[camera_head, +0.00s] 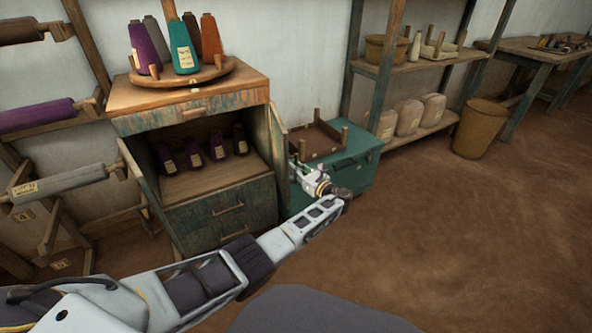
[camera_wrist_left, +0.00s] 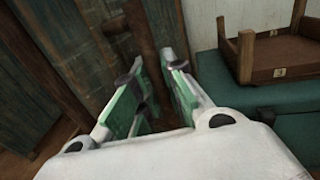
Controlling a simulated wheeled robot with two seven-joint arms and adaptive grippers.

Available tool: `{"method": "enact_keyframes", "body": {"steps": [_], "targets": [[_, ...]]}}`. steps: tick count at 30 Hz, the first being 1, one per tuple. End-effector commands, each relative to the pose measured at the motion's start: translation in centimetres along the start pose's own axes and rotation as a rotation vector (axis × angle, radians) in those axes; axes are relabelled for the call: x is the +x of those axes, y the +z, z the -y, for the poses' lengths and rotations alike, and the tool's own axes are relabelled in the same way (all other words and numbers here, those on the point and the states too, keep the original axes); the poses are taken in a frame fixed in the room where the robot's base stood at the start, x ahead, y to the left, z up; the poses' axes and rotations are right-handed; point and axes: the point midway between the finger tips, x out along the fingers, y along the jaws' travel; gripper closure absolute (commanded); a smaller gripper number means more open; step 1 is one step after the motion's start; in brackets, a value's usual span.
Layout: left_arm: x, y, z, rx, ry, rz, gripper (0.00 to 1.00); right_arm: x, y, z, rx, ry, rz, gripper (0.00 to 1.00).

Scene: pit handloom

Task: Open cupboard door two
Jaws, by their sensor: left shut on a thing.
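The wooden cupboard (camera_head: 216,92) stands at the left with worn blue-green paint. Its left door (camera_head: 139,175) and right door (camera_head: 279,152) both stand open, swung out from the front. I see no number on either door. My left gripper (camera_head: 297,166) is at the outer side of the right door, shut on it; the fingers hide the exact part held. In the left wrist view the two green-padded fingers (camera_wrist_left: 153,68) reach up against dark brown wood, with blue-green panels (camera_wrist_left: 82,38) to the left. My right gripper is not in view.
Dark cones (camera_head: 193,153) stand on the cupboard's inner shelf, above drawers (camera_head: 222,212). Thread cones (camera_head: 183,46) stand on a round board on top. A teal chest (camera_head: 352,165) with a wooden tray (camera_head: 318,140) is close right of the gripper.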

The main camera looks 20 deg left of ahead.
Motion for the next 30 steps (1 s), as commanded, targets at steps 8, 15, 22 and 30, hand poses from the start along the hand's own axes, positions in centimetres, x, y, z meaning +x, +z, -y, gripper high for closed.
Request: {"method": "enact_keyframes", "body": {"steps": [8, 15, 22, 30], "targets": [[-0.1, 0.0, 0.0, -0.001, -0.001, -0.001, 0.78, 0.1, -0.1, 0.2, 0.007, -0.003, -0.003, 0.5], [-0.1, 0.0, 0.0, 0.0, 0.0, -0.001, 0.78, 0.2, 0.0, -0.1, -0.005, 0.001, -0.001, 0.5], [-1.1, 0.0, 0.0, -0.001, -0.001, -0.001, 0.78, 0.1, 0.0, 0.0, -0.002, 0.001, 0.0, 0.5], [-4.3, -0.1, 0.1, -0.001, -0.002, -0.002, 0.78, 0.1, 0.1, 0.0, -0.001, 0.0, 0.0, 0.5]]}}
